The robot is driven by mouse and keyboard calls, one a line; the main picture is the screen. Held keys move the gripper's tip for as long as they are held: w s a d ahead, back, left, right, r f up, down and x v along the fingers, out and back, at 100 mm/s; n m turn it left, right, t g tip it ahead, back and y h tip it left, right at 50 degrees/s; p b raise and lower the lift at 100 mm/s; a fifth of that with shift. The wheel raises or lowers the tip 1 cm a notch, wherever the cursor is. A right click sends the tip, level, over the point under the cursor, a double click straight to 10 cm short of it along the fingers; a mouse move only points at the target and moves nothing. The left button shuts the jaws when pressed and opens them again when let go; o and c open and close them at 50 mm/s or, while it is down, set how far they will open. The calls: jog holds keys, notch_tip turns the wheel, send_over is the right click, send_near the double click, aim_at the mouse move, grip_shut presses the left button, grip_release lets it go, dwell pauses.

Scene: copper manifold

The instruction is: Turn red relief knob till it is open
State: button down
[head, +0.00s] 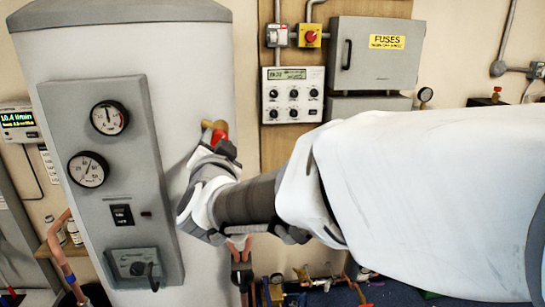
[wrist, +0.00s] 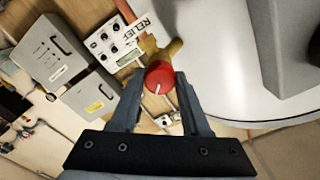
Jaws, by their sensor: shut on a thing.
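The red relief knob (wrist: 160,80) sits on a brass valve body (wrist: 158,48) on the side of the white tank. In the wrist view it lies between the two fingers of my gripper (wrist: 160,92), which is shut on it. A white line marks the knob's face. A tag reading RELIEF (wrist: 141,32) hangs beside it. In the head view the knob (head: 219,135) shows as a small red patch above my gripper (head: 224,148), with the brass part (head: 208,124) just left of it. My wrist hides the fingertips' lower side there.
A grey panel (head: 150,130) with two gauges is on the white tank (head: 190,55), left of my gripper. A fuse box (head: 370,55) and a controller with dials (head: 292,95) hang on the wall to the right. Pipes and valves run below my arm.

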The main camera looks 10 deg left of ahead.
jog(key=shift+m+b, duration=1.05)
jog(key=shift+m, duration=0.15)
jog(key=shift+r, duration=0.1)
jog(key=shift+c, duration=1.9)
grip_release()
jog(key=v, duration=1.7)
jog(key=shift+s+p, duration=0.3)
jog(key=shift+s, duration=0.05)
jog(key=shift+a, duration=0.2)
